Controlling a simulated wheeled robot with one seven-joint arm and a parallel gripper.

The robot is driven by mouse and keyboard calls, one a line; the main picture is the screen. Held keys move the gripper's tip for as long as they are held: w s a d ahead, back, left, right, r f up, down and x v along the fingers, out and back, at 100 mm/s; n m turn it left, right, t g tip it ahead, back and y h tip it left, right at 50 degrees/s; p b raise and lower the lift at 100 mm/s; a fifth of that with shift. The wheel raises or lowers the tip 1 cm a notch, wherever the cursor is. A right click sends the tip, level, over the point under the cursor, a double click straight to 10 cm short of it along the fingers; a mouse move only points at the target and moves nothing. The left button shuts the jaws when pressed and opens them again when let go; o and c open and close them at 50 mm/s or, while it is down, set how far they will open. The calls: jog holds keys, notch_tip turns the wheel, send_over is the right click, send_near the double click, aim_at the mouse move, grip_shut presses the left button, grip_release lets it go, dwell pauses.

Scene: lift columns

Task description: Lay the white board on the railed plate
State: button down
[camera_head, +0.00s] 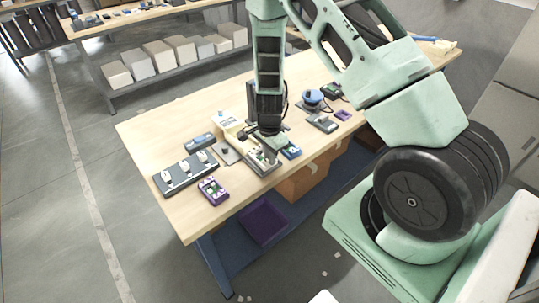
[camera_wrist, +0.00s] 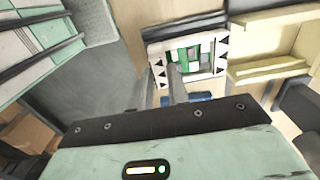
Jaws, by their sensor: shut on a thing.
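My gripper (camera_head: 268,137) points down over the middle of the workbench. In the wrist view its fingers (camera_wrist: 161,82) are close together, shut on the near edge of a white board (camera_wrist: 155,51). The board has black triangles along its sides and green and grey parts in its middle. In the head view the gripper partly covers a pale, boxy piece (camera_head: 262,163) below it. I cannot clearly tell the railed plate; a cream piece with raised edges (camera_wrist: 268,70) lies right of the board in the wrist view. Whether the board touches anything below is unclear.
A dark strip with white switches (camera_head: 185,173) and a purple module (camera_head: 212,190) lie left on the bench (camera_head: 150,133). A blue piece (camera_head: 291,152) is close right of the gripper. A round blue-topped device (camera_head: 313,98) stands farther right. The bench's left corner is clear.

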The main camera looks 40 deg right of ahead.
jog(key=shift+f, duration=0.15)
jog(key=c, duration=0.8)
grip_release()
jog(key=shift+c, duration=0.2)
jog(key=shift+r+p, duration=2.35)
jog(key=shift+r, duration=0.75)
jog(key=shift+f, duration=0.1)
